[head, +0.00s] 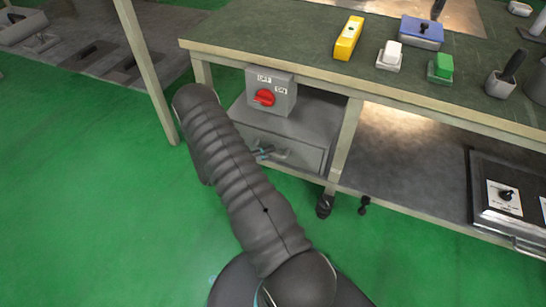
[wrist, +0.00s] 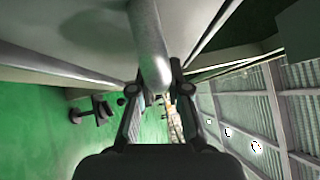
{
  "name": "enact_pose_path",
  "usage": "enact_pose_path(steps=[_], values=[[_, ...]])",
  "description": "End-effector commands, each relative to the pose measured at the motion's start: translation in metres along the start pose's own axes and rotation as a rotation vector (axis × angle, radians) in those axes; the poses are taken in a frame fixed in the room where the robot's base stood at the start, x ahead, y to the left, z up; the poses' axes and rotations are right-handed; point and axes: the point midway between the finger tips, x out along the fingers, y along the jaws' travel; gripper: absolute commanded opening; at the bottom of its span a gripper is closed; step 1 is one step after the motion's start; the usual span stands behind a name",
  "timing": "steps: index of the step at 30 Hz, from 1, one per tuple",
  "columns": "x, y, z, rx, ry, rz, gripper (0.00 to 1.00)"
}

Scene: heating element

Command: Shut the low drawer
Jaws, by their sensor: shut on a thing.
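The low drawer (head: 308,158) is the grey metal front of the cabinet under the green-topped bench. Whether it stands slightly out or flush is hard to tell. Its handle (wrist: 150,50) shows in the wrist view as a thick grey rounded bar coming down between the fingers. My gripper (wrist: 160,92) is shut on this handle, one finger on each side. In the head view my arm hides the left part of the cabinet and most of my gripper (head: 262,152), of which only a small part shows at the drawer front.
A grey switch box with a red knob (head: 264,97) sits on the cabinet. A bench leg (head: 345,142) with a caster stands just right of the drawer. Green floor (head: 90,220) is clear to the left.

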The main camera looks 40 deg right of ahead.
Motion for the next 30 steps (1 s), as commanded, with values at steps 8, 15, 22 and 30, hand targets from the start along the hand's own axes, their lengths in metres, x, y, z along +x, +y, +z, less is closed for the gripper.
enact_pose_path(steps=[8, 15, 22, 30], values=[[0.001, 0.001, 0.004, 0.006, -0.008, 0.006, 0.23], [0.0, 0.001, 0.003, 0.005, -0.008, 0.005, 0.41], [-0.005, 0.001, 0.003, 0.004, -0.008, 0.004, 0.41], [-0.049, 0.001, 0.003, 0.006, -0.01, 0.005, 0.41]])
